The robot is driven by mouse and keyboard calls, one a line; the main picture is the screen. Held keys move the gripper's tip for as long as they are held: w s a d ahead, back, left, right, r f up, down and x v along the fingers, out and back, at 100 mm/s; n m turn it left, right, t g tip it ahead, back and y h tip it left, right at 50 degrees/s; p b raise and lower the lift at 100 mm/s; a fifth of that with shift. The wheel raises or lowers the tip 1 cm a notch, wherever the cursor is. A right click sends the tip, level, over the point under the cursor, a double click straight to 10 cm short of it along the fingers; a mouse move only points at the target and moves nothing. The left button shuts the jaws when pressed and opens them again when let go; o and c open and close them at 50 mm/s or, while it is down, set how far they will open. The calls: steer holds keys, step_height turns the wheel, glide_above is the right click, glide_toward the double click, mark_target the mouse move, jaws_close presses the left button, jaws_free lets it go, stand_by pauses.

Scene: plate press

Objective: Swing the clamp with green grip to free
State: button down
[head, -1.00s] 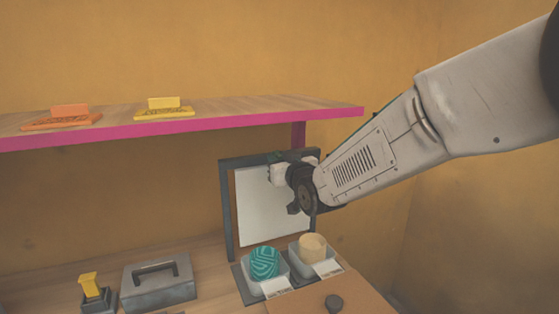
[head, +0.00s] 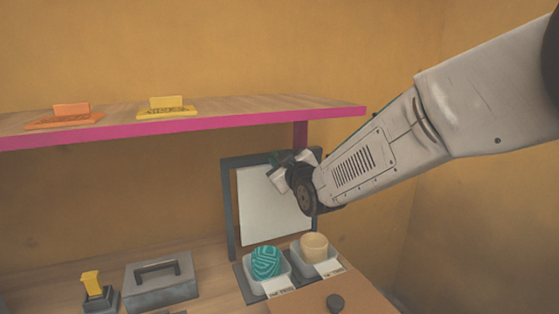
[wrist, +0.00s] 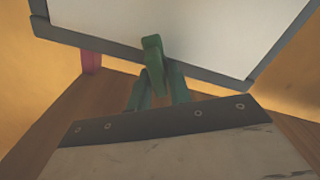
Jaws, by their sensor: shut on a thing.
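The clamp with the green grip (wrist: 153,55) is at the dark frame (wrist: 105,58) around a white panel (wrist: 190,22). In the wrist view its upper end overlaps the frame's bar and the white panel. In the head view only a little green shows at the frame's top edge, beside my gripper (head: 279,168). My gripper is shut on the green grip. In the wrist view the dark, screwed edge of my gripper's body hides the lower part of the hold. The clamp's exact angle is hard to tell.
A pink-edged shelf (head: 230,120) with an orange holder (head: 70,112) and a yellow holder (head: 167,105) is above left. Below the frame are a teal yarn ball (head: 266,261) and a tan cup (head: 314,246) in trays. A grey handled block (head: 160,282) stands left.

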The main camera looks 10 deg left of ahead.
steer(key=c, duration=1.4)
jaws_free()
steer(key=shift+c, duration=0.2)
steer(key=shift+s+d, duration=0.1)
steer(key=shift+s, duration=0.05)
steer(key=v, duration=0.7)
steer(key=shift+s+d, duration=0.2)
steer(key=shift+d, duration=0.1)
